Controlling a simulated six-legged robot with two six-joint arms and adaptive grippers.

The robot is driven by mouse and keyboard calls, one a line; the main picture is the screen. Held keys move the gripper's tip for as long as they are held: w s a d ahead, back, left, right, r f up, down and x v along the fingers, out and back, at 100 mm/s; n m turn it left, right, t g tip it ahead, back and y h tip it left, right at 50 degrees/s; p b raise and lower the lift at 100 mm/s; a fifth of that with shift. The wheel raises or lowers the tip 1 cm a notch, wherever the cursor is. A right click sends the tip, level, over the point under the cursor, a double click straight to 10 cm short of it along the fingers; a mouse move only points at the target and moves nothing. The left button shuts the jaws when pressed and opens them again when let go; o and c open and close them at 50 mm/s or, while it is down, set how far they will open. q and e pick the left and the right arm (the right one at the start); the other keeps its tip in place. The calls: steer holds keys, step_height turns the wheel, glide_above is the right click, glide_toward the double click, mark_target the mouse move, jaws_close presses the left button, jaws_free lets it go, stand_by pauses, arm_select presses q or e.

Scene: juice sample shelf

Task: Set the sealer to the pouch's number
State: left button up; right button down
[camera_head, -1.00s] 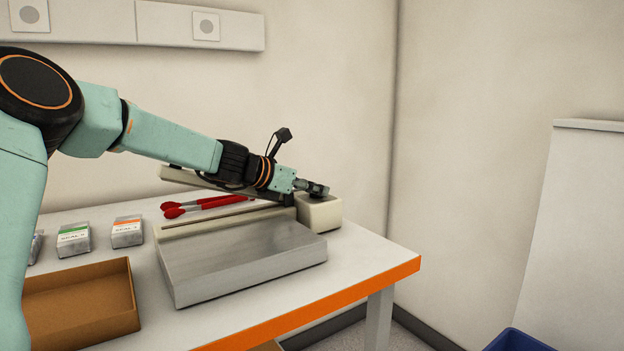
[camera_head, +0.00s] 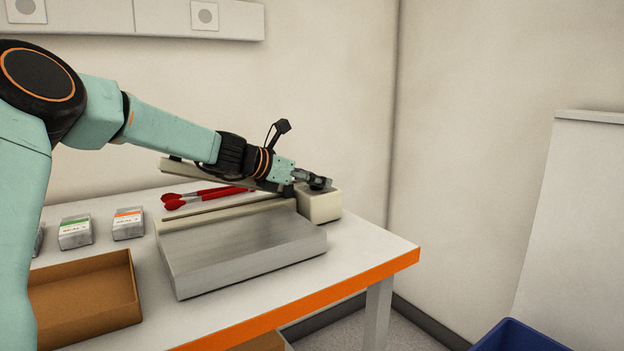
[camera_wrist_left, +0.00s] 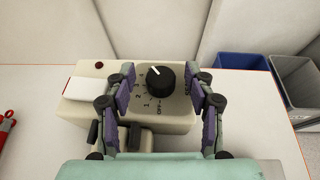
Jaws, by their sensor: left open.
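The sealer has a beige end block (camera_head: 320,206) at the table's right rear and a flat metal platform (camera_head: 240,250) in front. In the left wrist view its black dial knob (camera_wrist_left: 155,80) carries a white pointer mark aimed up and slightly left. Numbers 1 to 4 and OFF are printed around it. My left gripper (camera_head: 320,181) is over the end block; in the wrist view its open fingers (camera_wrist_left: 160,78) stand either side of the knob, with gaps. Pouches with a green label (camera_head: 75,232) and an orange label (camera_head: 128,224) stand at left; their numbers are unreadable.
Red-handled tongs (camera_head: 205,197) lie behind the platform. A brown open tray (camera_head: 85,300) is at the table's front left. A blue bin (camera_head: 520,338) stands on the floor at right; a grey bin (camera_wrist_left: 237,66) shows beside the blue one in the wrist view.

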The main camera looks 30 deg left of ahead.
arm_select(q)
step_height(320, 180, up, 10)
stand_by(0.7)
steer(key=shift+s+f, duration=0.1)
